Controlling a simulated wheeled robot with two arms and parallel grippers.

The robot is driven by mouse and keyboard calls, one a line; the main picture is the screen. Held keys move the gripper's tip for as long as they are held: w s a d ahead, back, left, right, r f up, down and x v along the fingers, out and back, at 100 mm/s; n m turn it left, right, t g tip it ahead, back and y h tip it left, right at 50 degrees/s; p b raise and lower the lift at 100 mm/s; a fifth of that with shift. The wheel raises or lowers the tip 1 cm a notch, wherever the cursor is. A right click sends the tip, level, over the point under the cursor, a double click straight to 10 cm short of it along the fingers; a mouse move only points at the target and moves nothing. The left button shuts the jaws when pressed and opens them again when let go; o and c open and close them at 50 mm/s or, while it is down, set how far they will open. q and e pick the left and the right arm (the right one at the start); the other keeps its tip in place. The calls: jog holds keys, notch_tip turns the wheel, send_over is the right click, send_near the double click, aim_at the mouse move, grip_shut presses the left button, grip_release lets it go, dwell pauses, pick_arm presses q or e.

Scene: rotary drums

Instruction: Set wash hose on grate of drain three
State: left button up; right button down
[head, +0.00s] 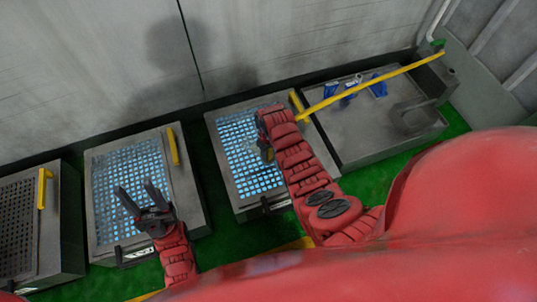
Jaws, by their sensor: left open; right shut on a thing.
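The yellow wash hose (375,80) runs from a green fitting at the far right down-left to my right arm, where it passes out of sight. My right gripper (267,152) is over the blue-lit grate (235,136) of the third drain box from the left. It is shut, seemingly on the hose's end, of which only a small yellowish bit shows; my arm hides most of it. I cannot tell whether the hose end touches the grate. My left gripper (141,201) is open and empty, over the front of the second drain box's grate (128,180).
A dark-grated box (18,225) stands at far left. Yellow handles (173,147) stand on the boxes. A grey basin unit (375,135) with several blue objects (349,90) is at right. A wall (90,60) closes the back. Green floor (240,235) lies between and before the boxes.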

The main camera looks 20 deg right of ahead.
jog(key=shift+f, duration=0.1)
jog(key=shift+f, duration=0.15)
jog(key=shift+c, duration=2.4)
grip_release()
